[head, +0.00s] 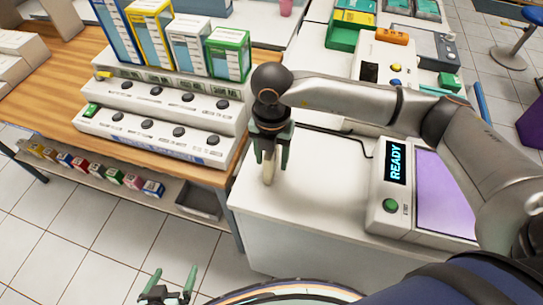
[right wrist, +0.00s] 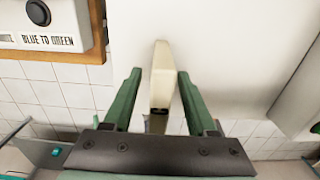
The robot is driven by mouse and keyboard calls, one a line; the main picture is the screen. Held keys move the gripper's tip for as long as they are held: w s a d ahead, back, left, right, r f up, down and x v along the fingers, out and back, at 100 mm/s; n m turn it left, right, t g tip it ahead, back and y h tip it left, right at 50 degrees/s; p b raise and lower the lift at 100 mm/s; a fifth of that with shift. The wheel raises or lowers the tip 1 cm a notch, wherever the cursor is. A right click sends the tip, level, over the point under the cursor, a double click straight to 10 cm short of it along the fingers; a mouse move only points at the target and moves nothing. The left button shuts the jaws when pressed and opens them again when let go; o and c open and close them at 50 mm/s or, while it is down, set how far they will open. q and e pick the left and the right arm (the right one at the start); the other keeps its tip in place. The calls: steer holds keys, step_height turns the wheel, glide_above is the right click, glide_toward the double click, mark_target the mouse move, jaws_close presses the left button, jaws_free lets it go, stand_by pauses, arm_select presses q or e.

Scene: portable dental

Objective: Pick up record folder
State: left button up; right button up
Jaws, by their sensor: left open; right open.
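A narrow cream slab (head: 268,174), which looks like the record folder seen edge-on, stands at the left part of the white cabinet top. In the right wrist view the slab (right wrist: 162,85) lies between the two green fingers, with small gaps on both sides. My right gripper (head: 271,161) points down around it, open; the fingers hide part of the slab. My left gripper (head: 168,284) is open and empty at the bottom, over the floor.
The white cabinet top (head: 310,215) is bare beside the slab. A console with a READY display (head: 396,165) and purple panel stands to its right. At left, a wooden table (head: 60,75) holds a stepped button rack (head: 160,120) and several tall coloured folders or boxes (head: 187,45).

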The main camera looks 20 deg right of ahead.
steer(key=shift+f, duration=1.25)
jaws_close()
